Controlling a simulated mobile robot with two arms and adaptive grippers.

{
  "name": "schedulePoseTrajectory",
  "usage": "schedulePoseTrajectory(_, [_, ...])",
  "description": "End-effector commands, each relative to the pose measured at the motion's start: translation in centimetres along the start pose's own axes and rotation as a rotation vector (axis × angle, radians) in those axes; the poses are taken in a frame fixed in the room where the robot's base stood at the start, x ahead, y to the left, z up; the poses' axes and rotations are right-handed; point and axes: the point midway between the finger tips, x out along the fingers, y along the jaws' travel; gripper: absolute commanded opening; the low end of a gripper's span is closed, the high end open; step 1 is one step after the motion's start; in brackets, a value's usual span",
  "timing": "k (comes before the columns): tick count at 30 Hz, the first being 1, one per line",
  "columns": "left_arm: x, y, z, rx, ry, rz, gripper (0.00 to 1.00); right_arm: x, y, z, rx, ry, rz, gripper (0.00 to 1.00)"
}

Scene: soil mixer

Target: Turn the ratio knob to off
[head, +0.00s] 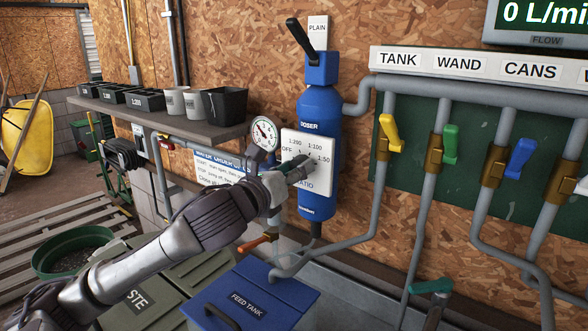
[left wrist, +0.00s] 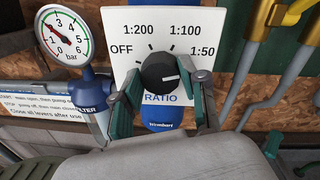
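The ratio knob (left wrist: 158,72) is a round black knob on a white dial plate (left wrist: 188,27) marked OFF, 1:200, 1:100 and 1:50. A white mark on the knob points to the right, slightly below the 1:50 label. The plate (head: 322,180) is on the blue doser (head: 320,108) in the head view. My left gripper (head: 300,168) is in front of the plate and mostly hides the knob there. In the left wrist view, my left gripper (left wrist: 168,80) is open, with its fingers on either side of the knob; contact is unclear. My right gripper is out of view.
A pressure gauge (head: 264,134) is close to the left of the plate. A shelf (head: 165,128) with pots is farther left. Pipes with yellow (head: 391,133), green and blue levers stand to the right. A blue feed tank (head: 250,295) is below.

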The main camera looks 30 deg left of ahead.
Motion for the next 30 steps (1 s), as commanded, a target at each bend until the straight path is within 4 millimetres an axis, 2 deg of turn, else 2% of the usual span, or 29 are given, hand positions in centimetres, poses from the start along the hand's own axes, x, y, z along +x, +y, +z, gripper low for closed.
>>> schedulePoseTrajectory(1, [0.0,0.0,0.0,0.000,0.000,-0.001,0.28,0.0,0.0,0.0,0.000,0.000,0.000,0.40])
schedulePoseTrajectory(5, [0.0,0.0,0.0,0.000,0.000,-0.001,0.08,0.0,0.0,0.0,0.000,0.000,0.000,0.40])
schedulePoseTrajectory(17, [0.0,-0.1,0.1,-0.084,0.006,0.000,0.08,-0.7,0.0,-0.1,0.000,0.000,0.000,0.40])
schedulePoseTrajectory(30, [0.0,0.1,0.3,-0.451,0.027,0.009,0.08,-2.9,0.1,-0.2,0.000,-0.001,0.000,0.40])
